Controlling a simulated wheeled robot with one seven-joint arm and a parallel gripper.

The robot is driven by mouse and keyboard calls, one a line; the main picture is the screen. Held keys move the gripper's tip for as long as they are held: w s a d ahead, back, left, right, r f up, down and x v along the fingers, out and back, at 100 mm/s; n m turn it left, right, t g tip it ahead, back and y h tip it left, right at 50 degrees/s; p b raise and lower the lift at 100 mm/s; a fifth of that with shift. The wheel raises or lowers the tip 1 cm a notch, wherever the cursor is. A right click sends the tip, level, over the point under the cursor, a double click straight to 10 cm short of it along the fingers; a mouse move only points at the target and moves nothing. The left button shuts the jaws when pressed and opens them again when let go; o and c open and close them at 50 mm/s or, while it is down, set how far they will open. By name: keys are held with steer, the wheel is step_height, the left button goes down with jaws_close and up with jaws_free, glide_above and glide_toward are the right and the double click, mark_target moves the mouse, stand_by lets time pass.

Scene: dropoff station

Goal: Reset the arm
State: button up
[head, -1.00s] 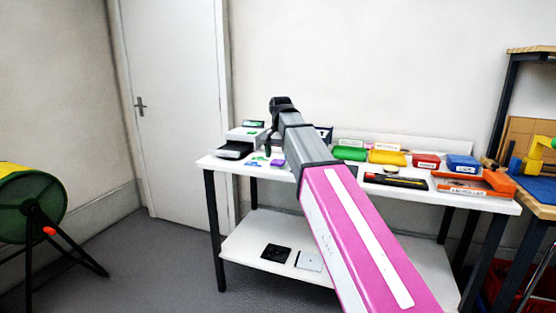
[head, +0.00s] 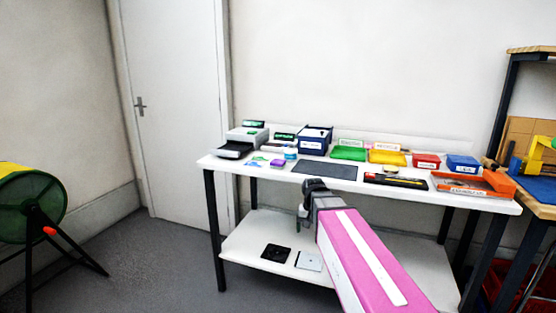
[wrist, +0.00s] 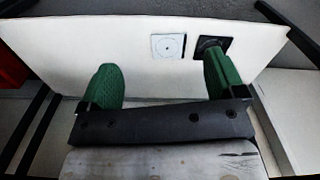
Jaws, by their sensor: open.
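My arm, pink with a grey end, reaches forward in the head view. My gripper (head: 304,217) hangs in front of the table, below the level of its top (head: 232,166). In the wrist view my gripper (wrist: 165,82) shows two green fingers spread wide apart. Nothing is between them. Beyond the fingers lies the white lower shelf (wrist: 60,45), which also shows in the head view (head: 250,235). My gripper appears apart from the shelf.
On the tabletop are a printer-like device (head: 246,142), a dark blue box (head: 314,139), a green bin (head: 349,152), a yellow bin (head: 387,156) and a dark mat (head: 324,170). A black square (head: 275,252) and a white square (head: 309,261) lie on the lower shelf.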

steer(key=s+d+f+n, duration=0.1)
steer(key=s+d+f, duration=0.5)
steer(key=s+f, duration=0.4)
step_height(320, 180, down, 3)
steer(key=shift+s+d+r, duration=0.1)
steer(key=shift+s+d, duration=0.05)
steer(key=shift+s, duration=0.2)
